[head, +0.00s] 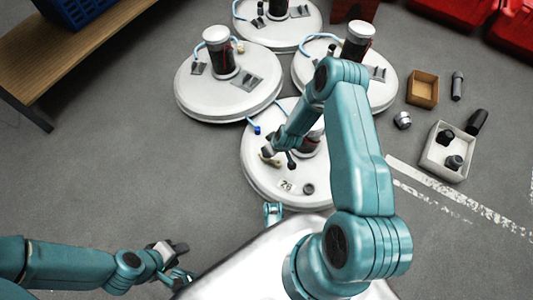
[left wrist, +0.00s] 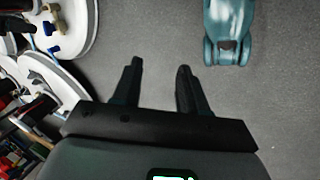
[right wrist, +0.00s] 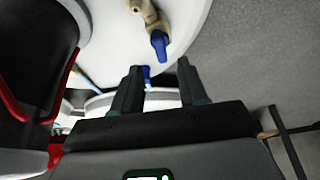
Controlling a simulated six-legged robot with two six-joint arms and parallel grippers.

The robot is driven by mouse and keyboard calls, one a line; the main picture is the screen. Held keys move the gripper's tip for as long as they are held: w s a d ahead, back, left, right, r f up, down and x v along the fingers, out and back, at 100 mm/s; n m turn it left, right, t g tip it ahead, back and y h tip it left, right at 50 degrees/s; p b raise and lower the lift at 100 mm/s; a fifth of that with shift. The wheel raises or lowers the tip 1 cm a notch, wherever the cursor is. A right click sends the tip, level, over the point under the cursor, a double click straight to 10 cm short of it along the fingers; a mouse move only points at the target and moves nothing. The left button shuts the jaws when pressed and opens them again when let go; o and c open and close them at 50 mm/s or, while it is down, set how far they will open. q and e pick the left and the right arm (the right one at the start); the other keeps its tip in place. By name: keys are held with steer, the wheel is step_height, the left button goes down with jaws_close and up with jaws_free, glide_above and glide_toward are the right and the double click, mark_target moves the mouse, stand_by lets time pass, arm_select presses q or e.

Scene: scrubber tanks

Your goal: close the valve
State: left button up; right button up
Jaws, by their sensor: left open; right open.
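The valve has a tan body with a blue handle (right wrist: 159,44) on the white tank lid, ahead of my right gripper's fingers in the right wrist view. I cannot tell the handle's exact turn. The front tank (head: 260,180), marked 28, lies under my right arm in the head view. My right gripper (right wrist: 157,88) is open and empty, apart from the handle in the picture; in the head view it is over that tank and partly hidden by my arm. My left gripper (head: 182,261) is open and empty at lower left, away from the tanks; it also shows in the left wrist view (left wrist: 158,72).
More round white tanks (head: 228,85) stand behind the front one. A white box (head: 432,165) and a brown box (head: 422,88) lie on the floor at right with loose dark parts. A wooden bench (head: 75,50) is at upper left. The grey floor at left is clear.

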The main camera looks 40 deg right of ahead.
steer(key=b+x, duration=0.1)
steer(key=x, duration=0.4)
steer(key=shift+f+b, duration=0.15)
steer(key=shift+b, duration=0.25)
steer(key=shift+w+f, duration=0.2)
steer(key=shift+f, duration=0.2)
arm_select(q)
steer(key=f, duration=0.1)
steer(key=w+f, duration=0.1)
steer(key=f, duration=0.1)
steer(key=shift+w+a+t, duration=0.2)
steer(key=shift+w+t, duration=0.1)
steer(key=shift+w, duration=0.05)
arm_select(e)
jaws_close()
